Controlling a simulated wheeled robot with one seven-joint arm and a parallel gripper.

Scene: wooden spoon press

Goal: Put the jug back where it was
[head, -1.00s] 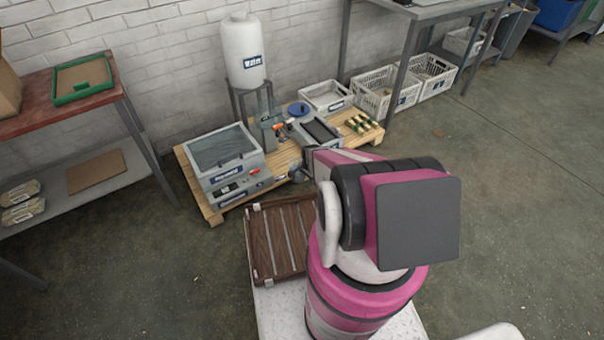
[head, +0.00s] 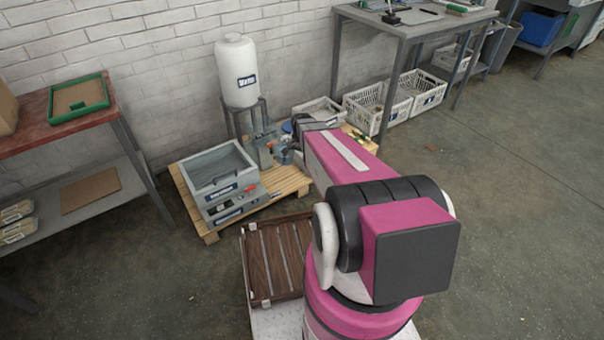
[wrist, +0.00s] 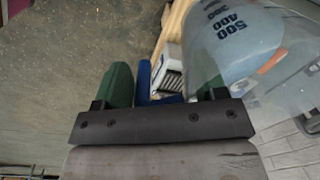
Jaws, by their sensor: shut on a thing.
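In the wrist view, a clear jug (wrist: 265,62) with dark printed volume marks fills the upper right and looks tilted. My gripper (wrist: 160,92) has green fingers at the bottom middle, with the jug by the right finger. A blue part, possibly the handle, shows between the fingers; the exact contact is hard to see. In the head view, my arm reaches over the pallet's right part, and it hides the jug or leaves it too small to make out.
A wooden pallet (head: 290,182) carries a grey open-topped unit (head: 217,172). A white tank (head: 238,72) stands behind on a stand. A brown slatted crate (head: 273,262) is close to my base. White baskets (head: 377,105) sit under a grey table at the right. The floor at right is clear.

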